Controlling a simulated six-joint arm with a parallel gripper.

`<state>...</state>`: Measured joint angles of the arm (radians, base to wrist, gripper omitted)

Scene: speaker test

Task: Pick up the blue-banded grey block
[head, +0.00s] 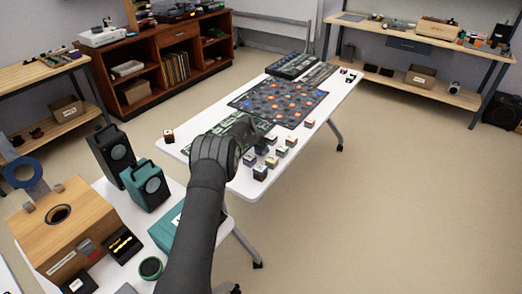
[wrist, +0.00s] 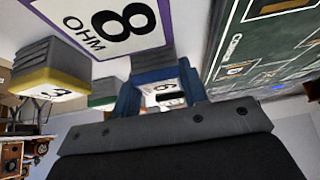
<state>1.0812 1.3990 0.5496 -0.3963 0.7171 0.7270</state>
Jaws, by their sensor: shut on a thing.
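The blue-banded grey block (wrist: 152,58) shows in the wrist view, with a grey body, a blue band and a white face marked 6. My gripper (wrist: 160,97) is shut on it, with the fingers at its sides. In the head view my gripper (head: 244,148) is low over the near part of the white table, beside a group of small blocks. I cannot make out the held block there; my arm and gripper crowd that spot.
A yellow-banded grey block (wrist: 50,72) marked 3 stands close by, and a green-banded one (wrist: 103,92) is farther off. A green printed board (wrist: 262,45) lies to the other side. Speakers (head: 150,185) stand at the left.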

